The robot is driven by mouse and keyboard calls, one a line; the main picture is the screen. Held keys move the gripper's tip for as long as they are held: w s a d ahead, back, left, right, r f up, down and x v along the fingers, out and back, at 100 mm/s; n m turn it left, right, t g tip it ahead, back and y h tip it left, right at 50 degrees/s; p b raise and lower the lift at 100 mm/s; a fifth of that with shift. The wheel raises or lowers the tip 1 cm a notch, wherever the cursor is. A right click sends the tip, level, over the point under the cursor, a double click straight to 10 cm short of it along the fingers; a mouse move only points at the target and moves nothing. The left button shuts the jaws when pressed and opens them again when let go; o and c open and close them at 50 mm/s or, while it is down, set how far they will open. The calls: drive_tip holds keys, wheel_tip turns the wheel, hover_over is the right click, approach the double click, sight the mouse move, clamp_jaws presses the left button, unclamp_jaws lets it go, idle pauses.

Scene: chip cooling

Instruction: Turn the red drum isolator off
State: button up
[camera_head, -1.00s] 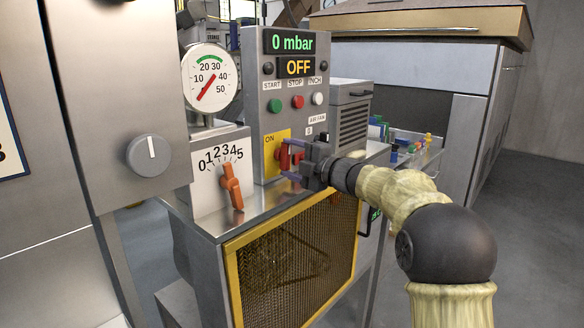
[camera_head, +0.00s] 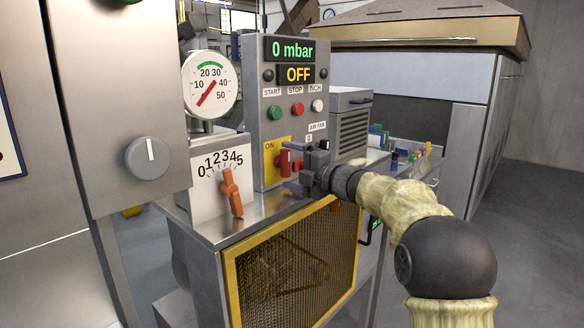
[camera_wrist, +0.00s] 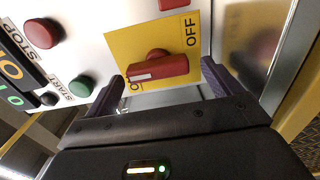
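The red drum isolator handle (camera_head: 284,163) sits on a yellow plate (camera_head: 269,149) low on the grey control panel. In the wrist view the handle (camera_wrist: 160,69) lies across the yellow plate (camera_wrist: 126,45). Its white-marked end is at the partly hidden ON label, away from the OFF label (camera_wrist: 191,30). My gripper (camera_head: 294,168) is in front of the plate in the head view. In the wrist view my gripper (camera_wrist: 163,84) is open, with its fingers apart beyond the two ends of the handle. I see no clear contact.
Green start (camera_head: 275,112) and red stop (camera_head: 298,109) buttons are above the plate. An orange selector (camera_head: 231,192) stands to the left, and a yellow-framed mesh guard (camera_head: 290,262) is below. A steel ledge (camera_head: 262,212) lies under the panel.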

drive_tip(key=shift+d, duration=0.1)
drive_tip(key=b+v, duration=0.1)
drive_tip(key=v, duration=1.6)
drive_tip(key=shift+b, duration=0.3)
drive_tip(key=shift+s+d, duration=0.1)
drive_tip(key=shift+s, duration=0.05)
